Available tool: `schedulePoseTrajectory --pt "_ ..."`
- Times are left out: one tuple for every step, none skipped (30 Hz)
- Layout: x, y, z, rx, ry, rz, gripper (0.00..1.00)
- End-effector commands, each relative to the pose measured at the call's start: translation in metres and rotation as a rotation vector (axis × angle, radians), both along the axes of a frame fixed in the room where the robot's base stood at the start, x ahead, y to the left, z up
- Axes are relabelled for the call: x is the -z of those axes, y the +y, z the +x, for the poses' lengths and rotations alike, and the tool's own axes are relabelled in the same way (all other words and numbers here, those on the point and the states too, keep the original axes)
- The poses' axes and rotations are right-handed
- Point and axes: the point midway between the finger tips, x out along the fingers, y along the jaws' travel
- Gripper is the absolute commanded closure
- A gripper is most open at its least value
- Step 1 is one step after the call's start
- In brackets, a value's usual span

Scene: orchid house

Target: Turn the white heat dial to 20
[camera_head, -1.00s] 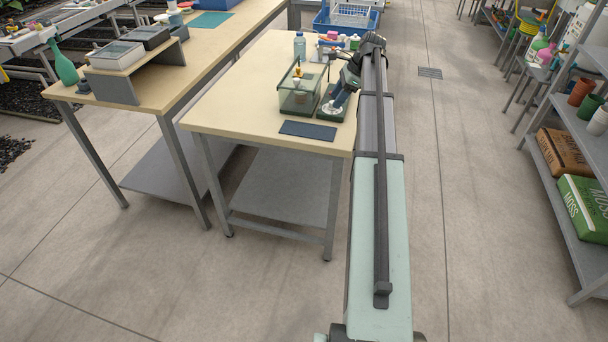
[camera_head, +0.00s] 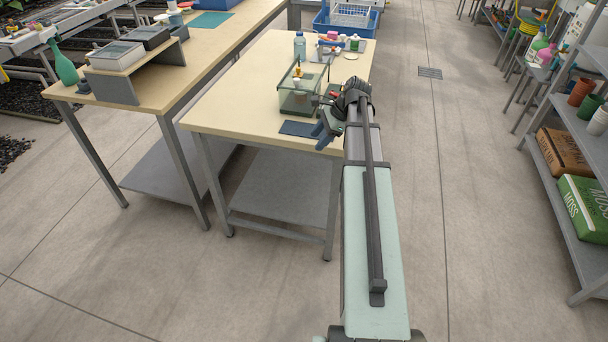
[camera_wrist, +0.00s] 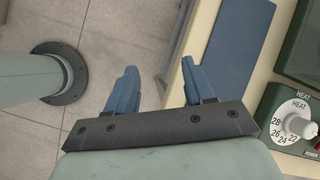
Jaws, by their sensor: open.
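The white heat dial (camera_wrist: 299,124) shows at the right edge of the wrist view, on a dark green control box (camera_wrist: 276,94). The numbers 28, 26, 24 and 22 are readable around it, with HEAT printed nearby. The knob's pointer setting is too small to tell. My gripper (camera_wrist: 158,82) is open and empty, its blue fingers spread over the floor and table edge, apart from the dial and to its left. In the head view my gripper (camera_head: 325,132) is at the table's front edge, and my arm hides the dial.
A dark blue mat (camera_wrist: 240,45) lies beside the control box, on the table (camera_head: 235,97). A clear glass case (camera_head: 298,98) stands behind the mat. Bottles and small items (camera_head: 335,42) stand at the table's far end. The table's left part is clear.

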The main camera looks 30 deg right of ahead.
Motion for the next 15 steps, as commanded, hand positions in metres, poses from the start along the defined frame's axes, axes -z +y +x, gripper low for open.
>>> schedulePoseTrajectory --pt "0.007 0.007 -0.004 -0.013 0.000 -0.001 0.47" --pt "0.010 0.011 -0.006 -0.020 0.000 -0.002 0.47" --pt "0.014 0.015 -0.008 -0.031 -0.002 -0.005 0.47" --pt "0.018 0.018 -0.009 -0.039 -0.003 -0.005 0.47" --pt "0.021 0.021 -0.011 -0.046 -0.003 -0.007 0.47" --pt "0.026 0.025 -0.013 -0.055 -0.004 -0.008 0.47" --pt "0.029 0.027 -0.013 -0.065 -0.003 -0.010 0.47" --pt "0.033 0.030 -0.014 -0.073 -0.003 -0.012 0.47" --pt "0.038 0.033 -0.015 -0.084 -0.001 -0.015 0.47" --pt "0.042 0.036 -0.016 -0.093 0.000 -0.017 0.47" --pt "0.046 0.039 -0.018 -0.102 0.001 -0.018 0.47" --pt "0.051 0.043 -0.019 -0.113 0.003 -0.021 0.47" --pt "0.055 0.045 -0.019 -0.122 0.004 -0.024 0.47" --pt "0.059 0.048 -0.020 -0.132 0.005 -0.026 0.47" --pt "0.065 0.051 -0.021 -0.144 0.007 -0.029 0.47"
